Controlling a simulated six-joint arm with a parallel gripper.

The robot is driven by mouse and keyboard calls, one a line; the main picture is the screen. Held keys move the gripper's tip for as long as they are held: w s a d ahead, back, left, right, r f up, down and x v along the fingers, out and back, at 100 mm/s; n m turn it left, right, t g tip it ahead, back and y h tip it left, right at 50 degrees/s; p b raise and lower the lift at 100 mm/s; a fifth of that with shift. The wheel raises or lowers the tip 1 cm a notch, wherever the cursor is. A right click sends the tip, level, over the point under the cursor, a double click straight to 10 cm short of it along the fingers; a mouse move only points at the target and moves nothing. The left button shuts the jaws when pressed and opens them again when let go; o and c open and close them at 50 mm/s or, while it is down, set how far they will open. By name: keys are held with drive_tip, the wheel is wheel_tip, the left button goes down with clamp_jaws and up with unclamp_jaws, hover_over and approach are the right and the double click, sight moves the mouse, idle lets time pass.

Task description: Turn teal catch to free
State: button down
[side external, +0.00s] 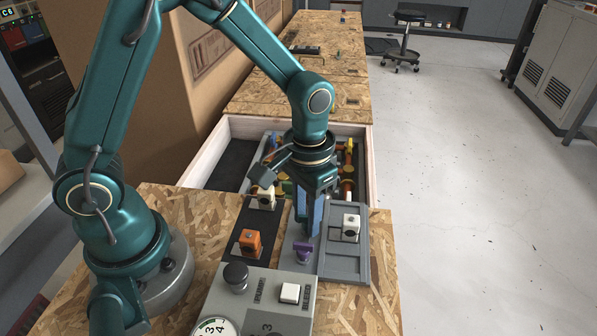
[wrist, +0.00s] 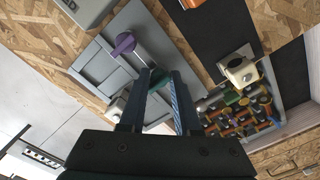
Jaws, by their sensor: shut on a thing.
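The teal catch (wrist: 158,79) shows in the wrist view between the tips of my gripper (wrist: 163,80), mostly covered by the fingers. My gripper is shut on it. In the side view my gripper (side external: 308,228) points down at the grey strip between the dark panel and the grey panel, and the teal catch is hidden behind the fingers there. Which way the catch is turned cannot be told. A purple catch (side external: 303,249) stands just in front of the fingers on the same strip, and it also shows in the wrist view (wrist: 124,43).
An orange block (side external: 250,242) and a cream block (side external: 266,200) stand on the dark panel at left. A white block (side external: 350,227) stands on the grey panel at right. A control box (side external: 262,300) with knob and button is in front. A wooden bin (side external: 372,172) with coloured parts lies behind.

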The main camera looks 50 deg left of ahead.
drive_tip(key=shift+w, duration=0.2)
drive_tip(key=c, duration=0.7)
unclamp_jaws()
drive_tip(key=shift+o, duration=0.2)
drive_tip(key=shift+s, duration=0.1)
drive_tip(key=shift+r, duration=2.55)
